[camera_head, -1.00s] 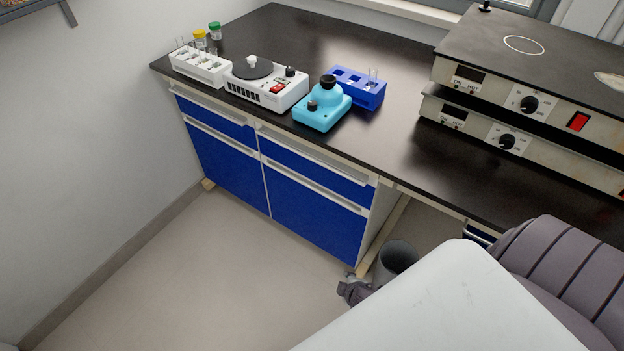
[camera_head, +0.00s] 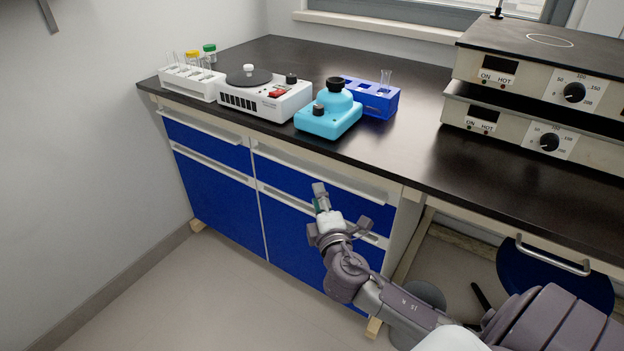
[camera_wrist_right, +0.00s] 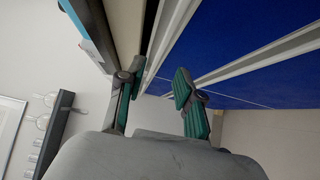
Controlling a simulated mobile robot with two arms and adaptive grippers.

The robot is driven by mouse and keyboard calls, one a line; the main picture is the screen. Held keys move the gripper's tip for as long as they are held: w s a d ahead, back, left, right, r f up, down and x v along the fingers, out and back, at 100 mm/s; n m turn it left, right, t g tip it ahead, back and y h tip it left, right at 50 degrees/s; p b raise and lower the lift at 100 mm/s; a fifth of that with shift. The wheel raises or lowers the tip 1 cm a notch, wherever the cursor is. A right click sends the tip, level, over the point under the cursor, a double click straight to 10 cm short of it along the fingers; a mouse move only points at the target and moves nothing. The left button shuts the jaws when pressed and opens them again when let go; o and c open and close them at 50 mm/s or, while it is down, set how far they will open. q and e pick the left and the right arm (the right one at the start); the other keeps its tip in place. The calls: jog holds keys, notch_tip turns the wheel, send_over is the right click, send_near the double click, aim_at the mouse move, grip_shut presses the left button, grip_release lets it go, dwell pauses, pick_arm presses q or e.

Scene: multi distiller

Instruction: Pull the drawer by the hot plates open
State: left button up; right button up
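The two stacked hot plates (camera_head: 530,75) stand on the right of the black bench. Below the bench to their left is the right-hand blue upper drawer (camera_head: 300,183), which is shut. Its pale handle rail (camera_head: 285,166) runs along the top of its front. My right gripper (camera_head: 342,211) is open and empty in front of this drawer, toward its right end. In the right wrist view its two green-padded fingers (camera_wrist_right: 158,84) are apart, with a pale rail (camera_wrist_right: 170,42) just beyond the tips. I cannot tell whether they touch it. My left gripper is not in view.
A left blue drawer (camera_head: 205,142) and cupboard doors (camera_head: 218,205) adjoin it. A white stirrer (camera_head: 265,98), turquoise device (camera_head: 328,118), blue rack (camera_head: 374,100) and white rack (camera_head: 190,84) stand above. A bin (camera_head: 428,294) is under the bench. The floor at left is clear.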

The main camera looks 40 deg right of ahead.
aim_at(311, 175)
jog(key=x, duration=0.8)
jog(key=shift+w+b, duration=0.15)
jog(key=shift+b, duration=0.25)
grip_shut()
